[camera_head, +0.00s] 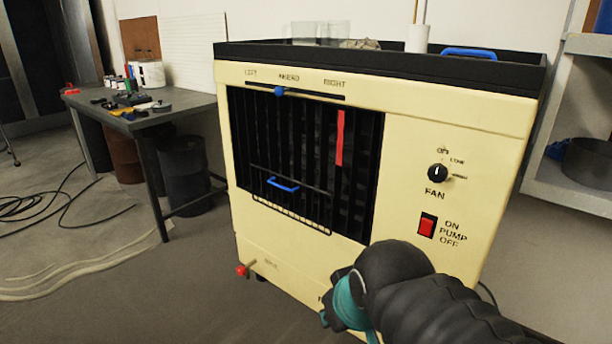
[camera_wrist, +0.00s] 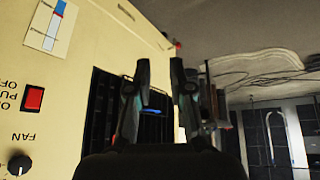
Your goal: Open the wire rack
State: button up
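The wire rack (camera_head: 290,215) sits low in the dark front opening of a cream cooler cabinet (camera_head: 300,262). Its blue handle (camera_head: 283,185) runs across the front of a thin dark frame. In the wrist view a blue bar, seemingly this handle (camera_wrist: 152,110), shows in the gap between my fingers, farther off. My gripper (camera_wrist: 159,68) is open and empty, with two dark fingers apart. In the head view my gripper is at the lower right, in front of the cabinet and apart from the rack; its fingertips are hidden there by the arm.
The cabinet front has a black fan knob (camera_head: 437,173), a red pump switch (camera_head: 427,224), a blue slider (camera_head: 279,91) and a red-tipped spigot (camera_head: 242,270). A workbench (camera_head: 150,120) with tools stands left, shelves (camera_head: 575,185) right. Cables lie on the left floor.

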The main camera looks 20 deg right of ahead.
jog(key=w+a+f+n+t+b, duration=0.1)
jog(key=w+n+t+b, duration=0.2)
jog(key=w, duration=0.9)
jog(key=w+a+f+n+t, duration=0.1)
jog(key=w+n+t, duration=0.35)
jog(key=w, duration=0.75)
jog(key=n+t+h+b, duration=0.3)
jog(key=n+t, duration=0.3)
jog(key=n, duration=0.4)
send_near(280, 187)
jog(key=shift+m, duration=0.25)
jog(key=x, duration=1)
jog(key=shift+w+f+p, duration=0.1)
jog(key=shift+w+p, duration=0.15)
jog(key=shift+p, duration=0.15)
grip_shut()
